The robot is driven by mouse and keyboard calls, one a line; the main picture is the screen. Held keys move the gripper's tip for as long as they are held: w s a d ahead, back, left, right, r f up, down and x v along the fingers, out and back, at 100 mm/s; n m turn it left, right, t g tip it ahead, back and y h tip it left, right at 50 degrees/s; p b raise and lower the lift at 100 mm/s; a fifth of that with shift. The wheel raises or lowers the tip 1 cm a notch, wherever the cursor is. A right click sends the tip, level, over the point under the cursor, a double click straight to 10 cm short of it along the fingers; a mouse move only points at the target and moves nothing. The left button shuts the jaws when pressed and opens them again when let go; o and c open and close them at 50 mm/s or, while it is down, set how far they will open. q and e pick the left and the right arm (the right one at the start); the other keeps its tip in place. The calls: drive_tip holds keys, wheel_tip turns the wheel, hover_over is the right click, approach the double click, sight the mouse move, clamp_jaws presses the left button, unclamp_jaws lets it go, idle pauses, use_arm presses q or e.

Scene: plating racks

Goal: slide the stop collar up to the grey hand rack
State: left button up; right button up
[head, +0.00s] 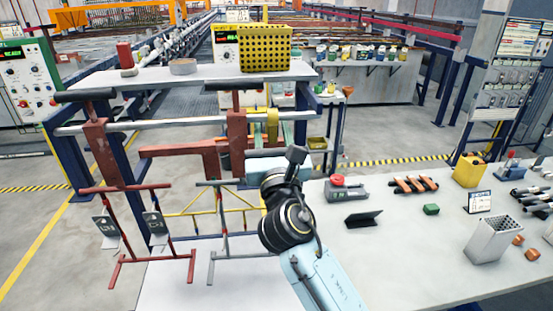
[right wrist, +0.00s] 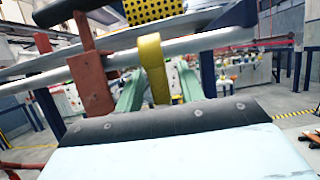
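The yellow stop collar (head: 272,124) sits around the grey horizontal rail (head: 165,122), right of a red upright (head: 236,118). My right gripper (head: 280,140) reaches the rail from the front. In the right wrist view, its pale green fingers (right wrist: 160,88) stand on either side of the yellow collar (right wrist: 152,62); whether they press on it I cannot tell. A grey rack (head: 222,225) with a T-shaped top and splayed foot stands below and left of the gripper; my arm is close to its right side. My left gripper is not in view.
A red rack (head: 122,225) with grey tags stands at left. A white shelf (head: 195,78) above the rail holds a perforated yellow box (head: 265,48). The right table (head: 400,245) carries a red button box (head: 346,188), a green block and a metal holder.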

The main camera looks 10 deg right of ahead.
drive_tip(key=b+v, duration=0.2)
drive_tip(key=v, duration=1)
drive_tip(key=shift+r, duration=0.1)
